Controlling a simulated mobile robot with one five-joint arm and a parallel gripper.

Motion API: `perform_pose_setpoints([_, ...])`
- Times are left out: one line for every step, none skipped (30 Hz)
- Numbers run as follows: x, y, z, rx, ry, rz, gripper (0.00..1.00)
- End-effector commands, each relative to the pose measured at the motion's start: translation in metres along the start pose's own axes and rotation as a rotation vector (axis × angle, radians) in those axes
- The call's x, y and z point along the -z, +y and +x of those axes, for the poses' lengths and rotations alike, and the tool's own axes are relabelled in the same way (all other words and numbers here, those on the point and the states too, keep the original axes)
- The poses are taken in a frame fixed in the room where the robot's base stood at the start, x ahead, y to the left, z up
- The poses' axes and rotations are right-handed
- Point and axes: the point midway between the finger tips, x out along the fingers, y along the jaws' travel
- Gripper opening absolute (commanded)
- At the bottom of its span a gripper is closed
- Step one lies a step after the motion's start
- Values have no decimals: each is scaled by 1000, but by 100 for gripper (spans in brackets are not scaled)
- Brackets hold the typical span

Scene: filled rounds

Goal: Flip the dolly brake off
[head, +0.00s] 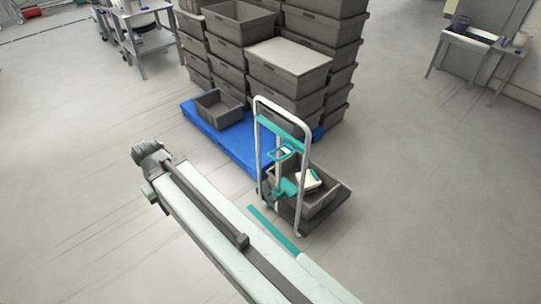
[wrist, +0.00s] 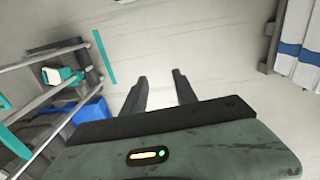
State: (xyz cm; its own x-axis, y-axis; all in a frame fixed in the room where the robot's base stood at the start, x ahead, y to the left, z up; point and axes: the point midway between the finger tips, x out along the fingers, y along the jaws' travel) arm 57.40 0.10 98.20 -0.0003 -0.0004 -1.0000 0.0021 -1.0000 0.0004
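The dolly (head: 304,130) stands right of centre in the head view, with a tall grey tube handle and a dark deck. Its handle also shows tilted at the left of the wrist view (wrist: 42,64). Teal parts sit on the handle: a cross panel (head: 281,134), a small loop and a lower teal piece (head: 286,187). I cannot tell which part is the brake. My gripper (wrist: 160,84) is open and empty, its two dark fingers apart over bare floor. In the head view the arm's end (head: 150,160) is left of the dolly, apart from it.
A grey crate (head: 338,190) with a white-and-teal item rides on the dolly. Behind it, stacked grey crates (head: 275,68) stand on a blue pallet (head: 236,146). A teal strip (head: 272,229) lies on the floor between my arm and the dolly. The floor at left is clear.

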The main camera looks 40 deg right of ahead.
Motion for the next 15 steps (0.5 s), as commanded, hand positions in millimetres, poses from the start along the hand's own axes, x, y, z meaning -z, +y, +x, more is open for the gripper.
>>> perform_pose_setpoints([0,0,0,0,0,0,34])
perform_pose_setpoints([0,0,0,0,0,0,34])
perform_pose_setpoints([0,0,1,-1,0,0,34])
perform_pose_setpoints([0,2,3,-5,1,1,34])
perform_pose_setpoints([1,6,7,-15,2,4,34])
perform_pose_setpoints([2,14,16,-39,6,10,34])
perform_pose_setpoints([4,20,25,-66,11,10,34])
perform_pose_setpoints([6,28,36,-103,16,12,34])
perform_pose_setpoints([9,50,53,-165,24,23,34])
perform_pose_setpoints([11,69,67,-223,31,34,34])
perform_pose_setpoints([13,92,80,-286,38,46,34])
perform_pose_setpoints([15,123,96,-377,46,61,34])
perform_pose_setpoints([15,148,107,-450,50,72,34])
perform_pose_setpoints([16,171,115,-522,55,81,34])
perform_pose_setpoints([15,202,124,-619,57,92,34])
